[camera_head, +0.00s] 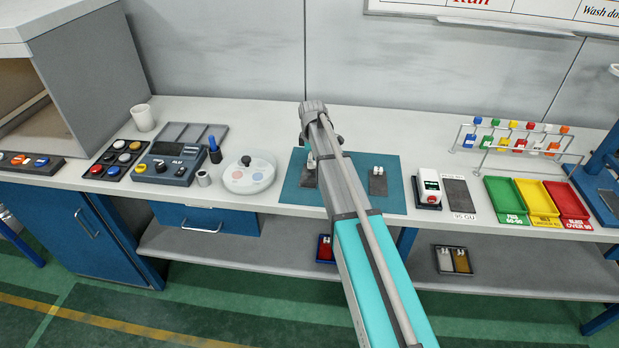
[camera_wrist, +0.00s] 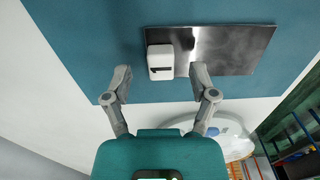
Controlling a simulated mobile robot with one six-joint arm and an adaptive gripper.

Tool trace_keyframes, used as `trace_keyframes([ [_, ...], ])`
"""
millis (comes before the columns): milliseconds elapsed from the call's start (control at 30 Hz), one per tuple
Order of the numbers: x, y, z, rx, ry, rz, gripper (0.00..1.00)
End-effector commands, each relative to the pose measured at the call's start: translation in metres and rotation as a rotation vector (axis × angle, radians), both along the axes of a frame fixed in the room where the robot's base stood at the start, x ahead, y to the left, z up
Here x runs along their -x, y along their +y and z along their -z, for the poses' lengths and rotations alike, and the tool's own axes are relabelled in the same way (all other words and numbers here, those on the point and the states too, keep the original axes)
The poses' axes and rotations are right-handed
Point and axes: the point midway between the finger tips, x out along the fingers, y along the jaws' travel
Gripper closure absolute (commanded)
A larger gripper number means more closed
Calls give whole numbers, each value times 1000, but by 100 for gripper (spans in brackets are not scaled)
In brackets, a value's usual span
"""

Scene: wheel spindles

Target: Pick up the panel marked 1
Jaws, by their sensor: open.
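In the wrist view a dark, shiny rectangular panel (camera_wrist: 235,52) lies on a teal mat (camera_wrist: 95,45). A white block (camera_wrist: 160,54) with a dark mark, which looks like a 1 turned sideways, sits at the panel's left end. My gripper (camera_wrist: 158,74) is open, its two fingers apart on either side of the block's near end; I see no contact. In the head view this panel (camera_head: 308,178) is partly hidden behind my arm. A second dark panel (camera_head: 377,186) with small white pieces lies to the right on the mat; its mark is too small to read.
A round white tray (camera_head: 248,176) stands left of the mat, near a blue-grey device (camera_head: 167,166). A white device (camera_head: 428,187) and green, yellow and red trays (camera_head: 541,203) stand to the right, before a rack of coloured pieces. A wall closes the bench's back.

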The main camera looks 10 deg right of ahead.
Motion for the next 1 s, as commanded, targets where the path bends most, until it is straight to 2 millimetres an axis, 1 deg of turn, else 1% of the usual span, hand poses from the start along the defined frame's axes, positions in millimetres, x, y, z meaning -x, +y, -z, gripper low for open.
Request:
trace_keyframes([
  [33,0,0,7,0,0,0,26],
  [200,0,0,14,0,0,0,26],
  [867,0,0,14,0,0,0,26],
  [967,0,0,14,0,0,0,42],
  [1000,0,0,14,0,0,0,50],
])
